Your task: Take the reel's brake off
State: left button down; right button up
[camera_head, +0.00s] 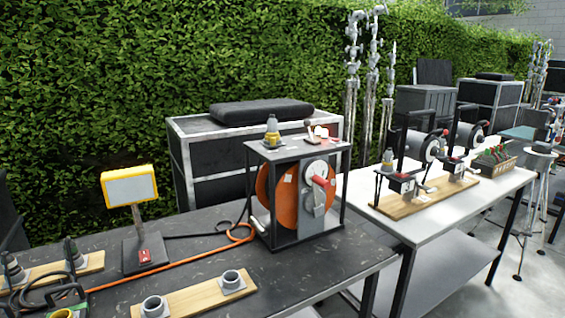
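The reel (273,193) is an orange drum inside a dark box frame on the black table, at the middle of the view. A grey disc and arm with a red grip (320,182) sit on its front face. On the frame's top plate stand a yellow-and-grey connector (272,131), a small lever with a dark knob (309,125) and a red-and-white part (322,131). A pale handle (259,228) shows at the frame's lower left. I cannot tell which part is the brake or how it is set. Neither of my grippers is in view.
An orange cable (185,264) runs left from the reel across the black table (215,222). A yellow-framed lamp (130,187) stands left of the reel. A wooden board with two grey sockets (193,297) lies in front. A white table (425,222) with more reels stands right.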

aim_at(306, 122)
jog(key=i+l, duration=0.45)
jog(key=l, duration=0.2)
jog(key=i+l+u, duration=0.3)
jog(key=l, duration=0.3)
jog(key=i+l+u, duration=0.1)
jog(key=i+l, duration=0.1)
jog(key=l, duration=0.1)
